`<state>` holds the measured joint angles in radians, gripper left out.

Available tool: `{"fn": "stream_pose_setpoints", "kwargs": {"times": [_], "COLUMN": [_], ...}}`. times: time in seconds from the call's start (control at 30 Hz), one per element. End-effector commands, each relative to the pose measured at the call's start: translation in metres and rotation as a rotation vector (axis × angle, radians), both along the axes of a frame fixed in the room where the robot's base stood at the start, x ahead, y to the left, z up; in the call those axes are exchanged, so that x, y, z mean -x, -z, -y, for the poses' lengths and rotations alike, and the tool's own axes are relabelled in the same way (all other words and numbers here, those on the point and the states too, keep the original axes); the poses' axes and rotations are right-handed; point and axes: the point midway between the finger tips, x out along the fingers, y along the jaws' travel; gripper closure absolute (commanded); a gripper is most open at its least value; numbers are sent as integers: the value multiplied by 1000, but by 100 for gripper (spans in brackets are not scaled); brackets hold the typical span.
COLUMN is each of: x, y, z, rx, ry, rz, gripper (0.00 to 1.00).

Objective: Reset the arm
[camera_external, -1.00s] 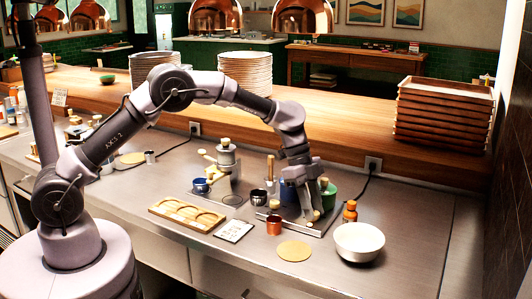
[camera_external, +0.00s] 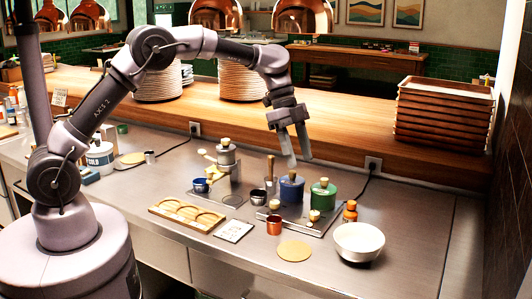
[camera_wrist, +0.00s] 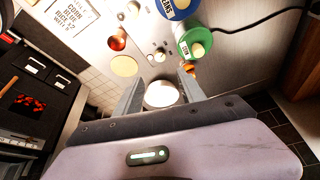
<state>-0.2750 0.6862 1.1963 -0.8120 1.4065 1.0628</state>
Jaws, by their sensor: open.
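My gripper (camera_external: 298,150) is open and empty, raised above the metal counter with its fingers pointing down. It hangs above the blue canister (camera_external: 291,188) and the green canister (camera_external: 322,194), apart from both. In the wrist view my gripper's fingers (camera_wrist: 162,95) stand apart with the white bowl (camera_wrist: 161,94) seen between them, farther off. My arm reaches up and across from its base at the left.
The copper cup (camera_external: 274,225), cork disc (camera_external: 294,251), orange-capped bottle (camera_external: 350,211) and white bowl (camera_external: 358,241) stand on the counter. A wooden tray (camera_external: 187,215) lies left. Plate stacks (camera_external: 243,71), stacked wooden trays (camera_external: 443,112) and copper lamps (camera_external: 302,17) are behind.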

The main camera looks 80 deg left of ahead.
Motion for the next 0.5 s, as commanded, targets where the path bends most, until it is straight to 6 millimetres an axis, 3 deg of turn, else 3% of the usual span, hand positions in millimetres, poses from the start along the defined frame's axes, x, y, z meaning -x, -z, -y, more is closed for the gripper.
{"fn": "stream_pose_setpoints", "kwargs": {"times": [0.13,0.5], "x": [4,5], "y": [-20,-22], "z": [-7,-8], "rx": [0,0], "ry": [-1,0], "rz": [0,-1], "gripper": [53,53]}}
